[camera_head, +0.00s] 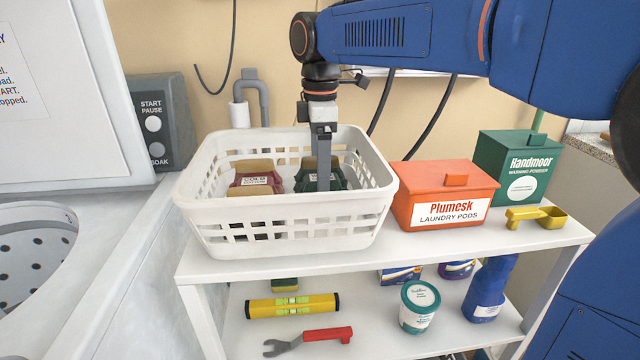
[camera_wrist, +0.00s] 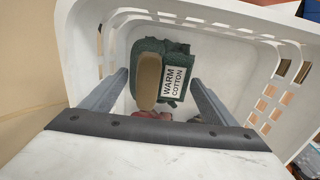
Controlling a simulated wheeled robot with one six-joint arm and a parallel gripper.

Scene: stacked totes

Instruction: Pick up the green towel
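The green towel (camera_head: 306,181) is a dark green folded bundle with a tan band and a white label. It lies in the right half of the white basket (camera_head: 290,238). In the wrist view the towel (camera_wrist: 150,58) shows its "WARM COTTON" label between and beyond my fingers. My gripper (camera_head: 323,180) points down into the basket at the towel, its finger covering part of it. In the wrist view my gripper (camera_wrist: 158,78) is open, with one finger on each side of the towel. Whether the fingers touch it I cannot tell.
A red bundle (camera_head: 248,188) with a "COLD" label lies left of the towel. The basket walls stand close around my gripper. An orange Plumesk box (camera_head: 445,192), a green Handmoor box (camera_head: 510,165) and a yellow scoop (camera_head: 548,216) stand to the right on the shelf.

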